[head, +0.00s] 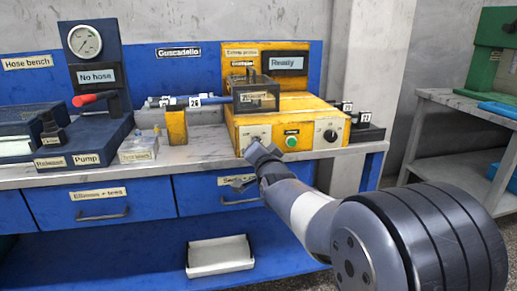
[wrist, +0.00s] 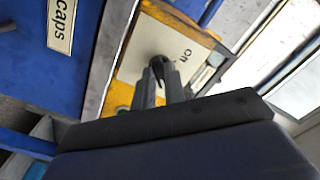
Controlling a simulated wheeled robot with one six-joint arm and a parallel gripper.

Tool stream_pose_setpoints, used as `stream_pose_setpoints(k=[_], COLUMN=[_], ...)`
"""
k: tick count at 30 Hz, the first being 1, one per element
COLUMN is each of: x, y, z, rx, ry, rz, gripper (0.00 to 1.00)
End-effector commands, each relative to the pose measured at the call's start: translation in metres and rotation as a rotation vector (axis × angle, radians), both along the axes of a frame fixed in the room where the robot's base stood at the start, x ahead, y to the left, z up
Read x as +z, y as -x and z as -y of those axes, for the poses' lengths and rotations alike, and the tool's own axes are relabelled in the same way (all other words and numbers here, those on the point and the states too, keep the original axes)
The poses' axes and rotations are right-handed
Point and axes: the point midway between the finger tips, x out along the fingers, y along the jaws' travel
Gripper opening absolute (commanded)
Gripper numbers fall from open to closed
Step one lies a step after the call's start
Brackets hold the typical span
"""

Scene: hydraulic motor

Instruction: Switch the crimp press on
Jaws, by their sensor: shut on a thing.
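The crimp press (head: 272,119) is a yellow machine on the bench, with a clear-fronted box on top. Its display (head: 290,63) behind reads "Ready". Its front has a pale panel at left, a green button (head: 291,142) and a black dial (head: 330,136) at right. My gripper (head: 262,153) is at the left panel. In the wrist view my gripper (wrist: 159,72) is shut on a small dark switch (wrist: 159,62) on the pale panel, beside the word "on" (wrist: 186,55). The fingers hide much of the switch, so its position cannot be told.
A blue pump unit (head: 88,143) with a gauge and red lever stands at left. A clear box (head: 138,148) and a yellow block (head: 176,125) stand between. Dark numbered fittings (head: 366,127) are right of the press. Drawers (head: 98,204) lie below the bench edge.

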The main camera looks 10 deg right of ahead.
Motion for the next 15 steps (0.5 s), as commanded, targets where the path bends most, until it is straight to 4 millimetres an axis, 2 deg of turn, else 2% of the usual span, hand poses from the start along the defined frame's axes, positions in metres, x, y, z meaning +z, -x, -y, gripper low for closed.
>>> stream_pose_setpoints(k=[5,6,13,15], x=[0.0003,0.0003,0.0001,0.0001], y=[-0.0001,-0.0001,-0.0001,-0.0001], z=[0.0000,0.0000,0.0000,0.0000], rx=[-0.001,-0.001,-0.001,0.000], ry=[-0.002,-0.002,-0.001,0.000], rz=[0.001,0.001,0.001,0.000], gripper=[0.00,0.13,0.32,0.34])
